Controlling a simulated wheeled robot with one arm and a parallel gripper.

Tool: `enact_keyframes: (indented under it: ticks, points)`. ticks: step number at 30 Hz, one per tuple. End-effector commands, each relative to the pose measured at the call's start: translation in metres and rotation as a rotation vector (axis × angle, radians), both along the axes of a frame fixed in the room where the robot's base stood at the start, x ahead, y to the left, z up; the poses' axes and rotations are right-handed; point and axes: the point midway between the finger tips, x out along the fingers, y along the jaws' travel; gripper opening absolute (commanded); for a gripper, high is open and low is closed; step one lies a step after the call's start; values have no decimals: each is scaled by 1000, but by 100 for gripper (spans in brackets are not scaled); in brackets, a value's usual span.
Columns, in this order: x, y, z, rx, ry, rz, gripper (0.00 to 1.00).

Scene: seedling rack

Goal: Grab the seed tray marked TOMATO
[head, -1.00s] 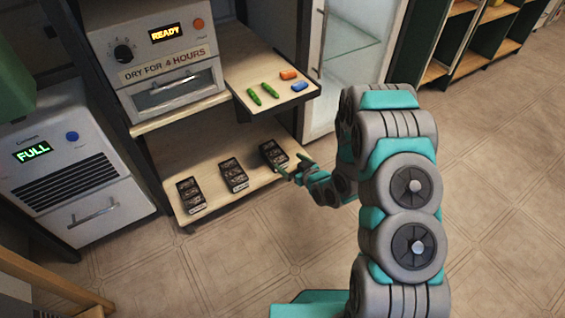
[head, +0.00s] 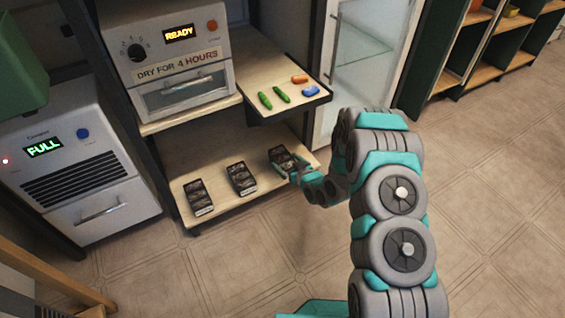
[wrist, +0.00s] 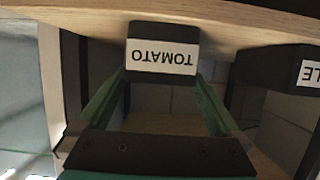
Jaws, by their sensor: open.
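The TOMATO seed tray (wrist: 161,58) is a small black tray with a white label, seen upside down in the wrist view. In the head view it appears to be the rightmost dark tray (head: 281,157) on the low wooden shelf. My gripper (wrist: 161,76) is open, with one green finger on each side of the tray's labelled end. Whether the fingers touch it cannot be told. In the head view my gripper (head: 293,172) is at the tray's front right and partly covers it.
Another tray (wrist: 306,73) with a label ending in "LE" sits beside it. The middle tray (head: 241,179) and left tray (head: 198,197) share the shelf (head: 218,203). The floor in front is clear.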

Motion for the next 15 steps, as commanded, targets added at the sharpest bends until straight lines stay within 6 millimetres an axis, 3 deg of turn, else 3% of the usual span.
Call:
enact_keyframes:
  ticks: [7, 15]
  points:
    - [25, 17, -12, 0, -1, 1, 100]
    - [28, 18, -12, -1, -1, 0, 99]
